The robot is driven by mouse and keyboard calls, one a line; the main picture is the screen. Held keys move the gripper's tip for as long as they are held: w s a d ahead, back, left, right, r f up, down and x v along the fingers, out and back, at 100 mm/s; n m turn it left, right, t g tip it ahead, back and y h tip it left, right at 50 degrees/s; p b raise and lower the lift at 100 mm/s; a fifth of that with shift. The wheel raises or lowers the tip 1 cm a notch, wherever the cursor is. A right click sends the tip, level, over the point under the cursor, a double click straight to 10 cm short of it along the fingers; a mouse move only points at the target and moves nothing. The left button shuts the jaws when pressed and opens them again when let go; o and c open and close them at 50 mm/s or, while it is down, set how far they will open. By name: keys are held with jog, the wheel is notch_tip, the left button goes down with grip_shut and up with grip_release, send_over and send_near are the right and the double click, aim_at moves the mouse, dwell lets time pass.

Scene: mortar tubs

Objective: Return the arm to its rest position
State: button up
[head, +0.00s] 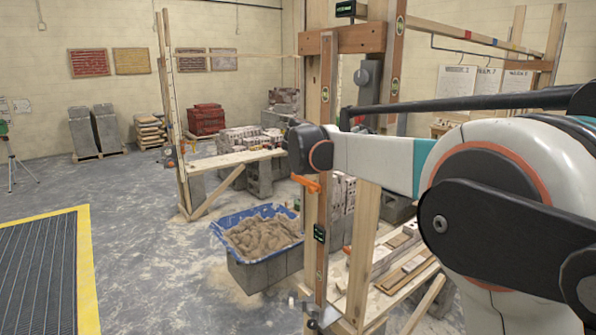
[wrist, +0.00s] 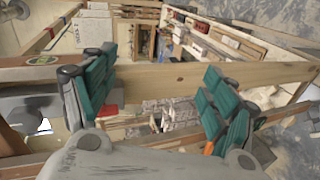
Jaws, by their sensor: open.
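My gripper (wrist: 160,66) shows in the wrist view with its two teal-padded fingers spread wide apart. It holds nothing. A pale wooden beam (wrist: 170,77) crosses the view behind the gap between the fingers; I cannot tell how far off it is. In the head view my arm (head: 380,160) reaches from the right edge leftward, its white link ending in a dark joint in front of the timber posts. The gripper itself cannot be made out in the head view.
A timber frame with upright posts (head: 327,110) stands close by the arm. A blue tub (head: 222,232) of mortar sits on grey blocks (head: 262,272). A plank bench (head: 228,160) is behind. A yellow-edged grate (head: 87,270) lies at left; the floor between is clear.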

jog(key=s+d+f+m+g+y+b, duration=0.1)
jog(key=s+d+f+y+b, duration=0.35)
jog(key=s+f, duration=0.65)
jog(key=s+a+f+m+y+b, duration=0.3)
jog(key=s+f+b, duration=1.4)
jog(key=s+f, duration=1.6)
jog(key=s+m+y, duration=0.1)
jog(key=m+y, duration=0.1)
jog(key=y, duration=0.2)
jog(key=shift+a+f+g, duration=0.15)
jog(key=shift+a+g, duration=0.05)
jog(key=shift+g, duration=0.1)
